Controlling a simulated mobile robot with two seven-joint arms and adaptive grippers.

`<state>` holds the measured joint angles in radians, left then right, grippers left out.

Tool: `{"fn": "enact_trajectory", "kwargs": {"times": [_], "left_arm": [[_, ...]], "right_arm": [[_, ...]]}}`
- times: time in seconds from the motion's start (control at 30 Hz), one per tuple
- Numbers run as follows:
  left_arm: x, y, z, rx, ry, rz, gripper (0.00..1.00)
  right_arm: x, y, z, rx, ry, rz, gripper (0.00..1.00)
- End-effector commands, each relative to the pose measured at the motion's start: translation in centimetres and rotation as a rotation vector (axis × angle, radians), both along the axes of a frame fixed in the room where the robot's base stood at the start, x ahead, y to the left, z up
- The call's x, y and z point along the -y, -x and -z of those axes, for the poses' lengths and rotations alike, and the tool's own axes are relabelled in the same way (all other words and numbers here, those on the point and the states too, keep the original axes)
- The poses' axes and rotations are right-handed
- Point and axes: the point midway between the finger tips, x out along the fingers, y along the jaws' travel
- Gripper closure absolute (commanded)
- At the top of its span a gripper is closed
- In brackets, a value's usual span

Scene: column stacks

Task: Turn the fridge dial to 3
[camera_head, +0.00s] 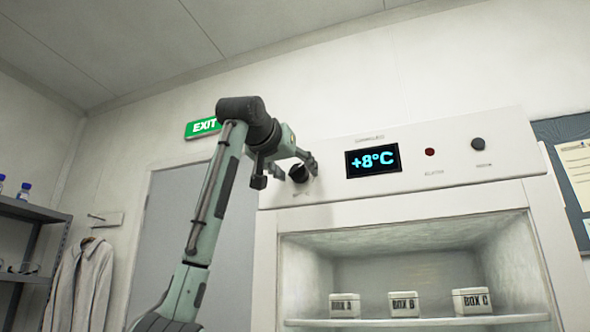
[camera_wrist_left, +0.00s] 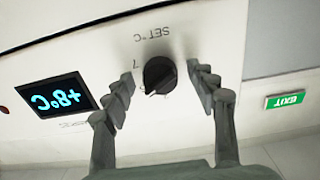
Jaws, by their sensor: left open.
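The fridge dial (camera_head: 299,173) is a round black knob at the left end of the white fridge's top panel. In the left wrist view the dial (camera_wrist_left: 160,73) shows upside down, under the letters "SET °C", with a "7" beside it. A small pale mark shows at its lower left edge; I cannot tell which number it points at. My left gripper (camera_head: 286,172) is open, with one finger on each side of the dial. In the wrist view gaps show between the dial and both fingers (camera_wrist_left: 162,84). My right gripper is not in view.
The fridge display (camera_head: 373,160) reads "+8°C". A red light (camera_head: 430,152) and another dark knob (camera_head: 478,144) sit right of it. Below, several small white boxes (camera_head: 404,304) stand on a shelf. A grey door and green EXIT sign (camera_head: 203,127) are on the left.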

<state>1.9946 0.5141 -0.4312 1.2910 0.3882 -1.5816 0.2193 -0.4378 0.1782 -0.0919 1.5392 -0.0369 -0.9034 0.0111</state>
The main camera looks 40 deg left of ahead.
Motion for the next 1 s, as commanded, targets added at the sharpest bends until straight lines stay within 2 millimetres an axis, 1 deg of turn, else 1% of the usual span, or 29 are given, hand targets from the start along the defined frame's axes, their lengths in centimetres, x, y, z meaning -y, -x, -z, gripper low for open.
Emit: {"fn": "enact_trajectory", "kwargs": {"times": [0.03, 0.07, 0.43, 0.47, 0.77, 0.87, 1.0], "left_arm": [[-0.02, 0.01, 0.01, 0.000, 0.000, 0.000, 0.43], [-0.02, 0.01, 0.01, 0.000, 0.000, 0.000, 0.45], [-0.02, 0.05, -0.01, 0.000, 0.000, 0.000, 0.91], [-0.02, 0.05, -0.01, 0.000, 0.000, 0.000, 0.92], [0.02, 0.05, 0.00, 0.011, 0.042, 0.001, 0.93], [0.11, 0.03, 0.02, 0.021, 0.087, 0.002, 0.93], [0.15, 0.01, 0.06, 0.043, 0.180, 0.002, 0.93]], "right_arm": [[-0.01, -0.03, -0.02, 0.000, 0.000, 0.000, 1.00], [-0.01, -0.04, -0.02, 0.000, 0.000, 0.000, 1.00], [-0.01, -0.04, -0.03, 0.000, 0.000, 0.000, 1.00], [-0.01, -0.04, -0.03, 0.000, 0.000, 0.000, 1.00], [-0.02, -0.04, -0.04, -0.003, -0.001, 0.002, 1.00], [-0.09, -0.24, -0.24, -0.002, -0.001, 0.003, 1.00], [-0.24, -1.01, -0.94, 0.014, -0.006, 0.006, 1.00]]}}
